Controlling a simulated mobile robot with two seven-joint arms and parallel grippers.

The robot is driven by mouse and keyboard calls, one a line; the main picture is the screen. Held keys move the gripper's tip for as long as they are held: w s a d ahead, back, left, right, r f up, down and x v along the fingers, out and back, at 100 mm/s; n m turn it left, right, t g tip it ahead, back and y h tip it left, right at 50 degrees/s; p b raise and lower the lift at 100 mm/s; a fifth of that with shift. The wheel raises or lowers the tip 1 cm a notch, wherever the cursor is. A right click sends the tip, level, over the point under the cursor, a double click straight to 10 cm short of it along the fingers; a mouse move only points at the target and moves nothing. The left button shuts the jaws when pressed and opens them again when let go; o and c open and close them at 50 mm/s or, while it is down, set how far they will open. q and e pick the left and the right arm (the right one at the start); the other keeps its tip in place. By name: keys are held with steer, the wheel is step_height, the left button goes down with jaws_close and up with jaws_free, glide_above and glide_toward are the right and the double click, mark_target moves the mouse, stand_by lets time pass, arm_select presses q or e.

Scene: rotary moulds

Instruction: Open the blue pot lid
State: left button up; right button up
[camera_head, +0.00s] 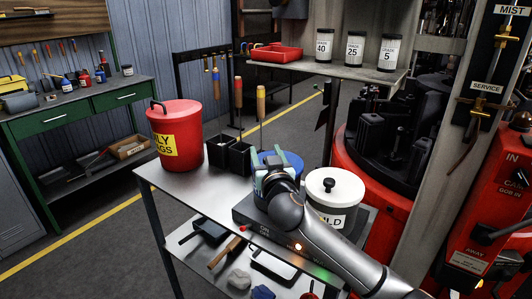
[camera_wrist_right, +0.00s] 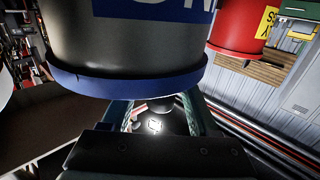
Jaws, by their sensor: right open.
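The blue pot lid (camera_head: 294,160) is in the middle of the head view, on a pot on the metal bench, largely hidden by my right gripper (camera_head: 267,165). In the right wrist view, the picture is inverted: the lid's blue rim (camera_wrist_right: 130,82) runs around the dark pot body (camera_wrist_right: 145,40), which carries a blue label. The lid appears seated on the pot. My right gripper (camera_wrist_right: 158,112) is open, its teal fingers at the lid's top. My left gripper is not in view.
A white-lidded pot (camera_head: 334,188) stands close on the right. A black holder (camera_head: 228,155) with upright handled tools is close behind on the left. A red lidded bin (camera_head: 176,140) stands farther left on the bench (camera_head: 190,195). A shelf (camera_head: 330,68) hangs above behind.

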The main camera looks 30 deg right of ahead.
steer(key=shift+c, duration=0.3)
jaws_close()
stand_by(1.2)
